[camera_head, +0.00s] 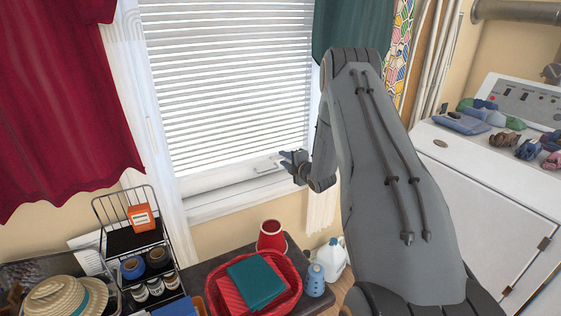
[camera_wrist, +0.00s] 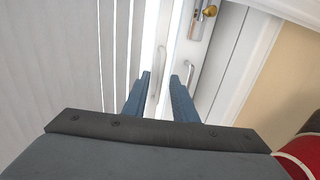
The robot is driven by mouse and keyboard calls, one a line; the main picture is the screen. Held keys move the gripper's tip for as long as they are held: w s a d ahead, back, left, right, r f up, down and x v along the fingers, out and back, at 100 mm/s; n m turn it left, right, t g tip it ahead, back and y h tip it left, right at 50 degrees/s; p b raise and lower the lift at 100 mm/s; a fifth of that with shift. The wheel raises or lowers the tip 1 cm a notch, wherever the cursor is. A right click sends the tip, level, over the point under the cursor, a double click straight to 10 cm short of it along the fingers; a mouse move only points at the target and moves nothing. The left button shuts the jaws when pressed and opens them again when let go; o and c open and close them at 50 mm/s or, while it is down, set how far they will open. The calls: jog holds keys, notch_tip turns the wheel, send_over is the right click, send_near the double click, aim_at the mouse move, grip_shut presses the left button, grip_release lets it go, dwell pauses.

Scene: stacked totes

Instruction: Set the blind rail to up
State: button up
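The white slatted blind (camera_head: 235,80) hangs down over the window, with its slats spread nearly to the sill. Its pale bottom rail (camera_head: 212,181) lies low at the window. A slim bar handle (camera_head: 266,168) shows near the rail's right end. My gripper (camera_head: 284,161) is just right of this handle. In the wrist view, my gripper (camera_wrist: 160,76) is open, with two blue fingers apart and nothing held. A slim handle (camera_wrist: 160,62) appears between the fingertips, beyond them; contact is not visible. The blind slats (camera_wrist: 60,60) fill the left of that view.
A second handle (camera_wrist: 189,76) and a brass latch (camera_wrist: 203,12) sit right of the fingers. Below the window stand a red basket (camera_head: 290,303), a red pot (camera_head: 271,236) and a wire rack (camera_head: 165,235). A red curtain (camera_head: 60,100) hangs left, a green curtain (camera_head: 350,28) right.

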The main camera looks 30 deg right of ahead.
jog(key=shift+c, duration=0.4)
grip_shut()
dwell(0.9)
